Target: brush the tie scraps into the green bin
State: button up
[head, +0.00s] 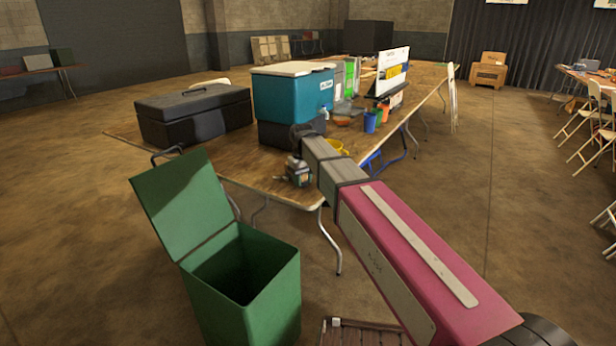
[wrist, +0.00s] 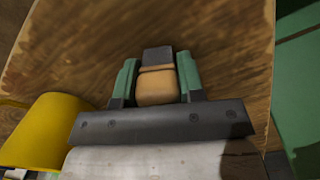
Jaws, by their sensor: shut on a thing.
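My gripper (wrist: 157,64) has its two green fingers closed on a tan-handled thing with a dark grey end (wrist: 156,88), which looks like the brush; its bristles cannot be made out. It is over the wooden table (wrist: 90,45), whether touching I cannot tell. In the head view my gripper (head: 299,172) is at the table's near corner. The green bin (head: 250,290) stands on the floor in front of the table, its lid open and tilted back. Part of a green surface, likely the bin, shows at the right of the wrist view (wrist: 299,75). I cannot make out any tie scraps.
A yellow cup (wrist: 42,130) is beside my gripper; it also shows in the head view (head: 340,148). A teal cooler (head: 290,95), a black case (head: 193,115) and coloured cups (head: 370,122) stand farther back on the table. Floor left of the bin is clear.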

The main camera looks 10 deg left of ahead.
jog(key=s+a, duration=0.4)
jog(key=s, duration=0.3)
jog(key=s+a, duration=0.4)
jog(key=s, duration=0.3)
jog(key=shift+d+r, duration=0.2)
jog(key=shift+r, duration=2.7)
